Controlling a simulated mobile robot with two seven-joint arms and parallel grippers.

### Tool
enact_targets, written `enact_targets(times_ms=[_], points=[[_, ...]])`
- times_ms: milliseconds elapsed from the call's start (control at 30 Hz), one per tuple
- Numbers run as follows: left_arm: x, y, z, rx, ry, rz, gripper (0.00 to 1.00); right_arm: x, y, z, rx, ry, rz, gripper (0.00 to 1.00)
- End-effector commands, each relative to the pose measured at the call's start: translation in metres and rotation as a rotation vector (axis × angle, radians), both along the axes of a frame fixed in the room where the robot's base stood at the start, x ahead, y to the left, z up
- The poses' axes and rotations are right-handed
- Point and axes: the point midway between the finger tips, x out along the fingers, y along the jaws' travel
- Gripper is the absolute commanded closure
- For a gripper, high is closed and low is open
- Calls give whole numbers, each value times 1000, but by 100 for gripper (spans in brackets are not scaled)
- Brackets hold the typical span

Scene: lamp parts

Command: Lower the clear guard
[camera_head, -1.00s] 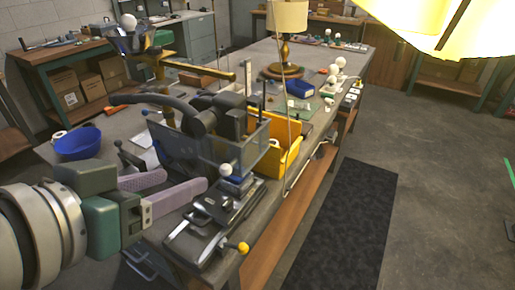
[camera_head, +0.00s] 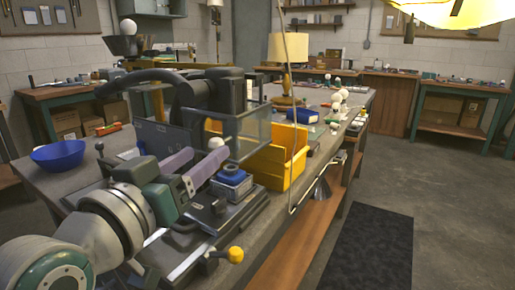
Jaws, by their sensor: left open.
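The clear guard (camera_head: 252,135) is a see-through panelled box on the dark bench machine (camera_head: 215,92), at the middle left of the head view. Its dark-edged panels stand upright around the machine's lower part. My left gripper (camera_head: 205,157) comes in from the lower left, with its two purple fingers apart and nothing visible between them. The fingertips are just in front of the guard's lower front; whether they touch it cannot be told. A white ball-topped knob and blue block (camera_head: 231,174) are close to the right fingertip. My right gripper is not in view.
A yellow bin (camera_head: 283,160) stands right of the machine and a blue bowl (camera_head: 58,154) left of it. A flat dark fixture with a yellow knob (camera_head: 235,254) lies at the bench's front edge. A thin pole rises beside the bin.

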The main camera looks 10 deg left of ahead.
Motion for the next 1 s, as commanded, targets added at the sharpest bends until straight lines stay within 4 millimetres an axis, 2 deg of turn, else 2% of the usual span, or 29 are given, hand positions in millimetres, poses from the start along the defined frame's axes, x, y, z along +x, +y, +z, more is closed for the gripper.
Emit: enact_targets(times_ms=[100, 300, 700, 1000], points=[[22, -4, -1, -2, -1, -1, 38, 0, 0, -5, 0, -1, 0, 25], [45, -8, -1, -1, 0, -1, 38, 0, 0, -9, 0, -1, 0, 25], [52, -9, 0, -1, 2, -1, 39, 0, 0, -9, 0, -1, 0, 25], [52, -8, 0, 0, 2, -1, 72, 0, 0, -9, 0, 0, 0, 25]])
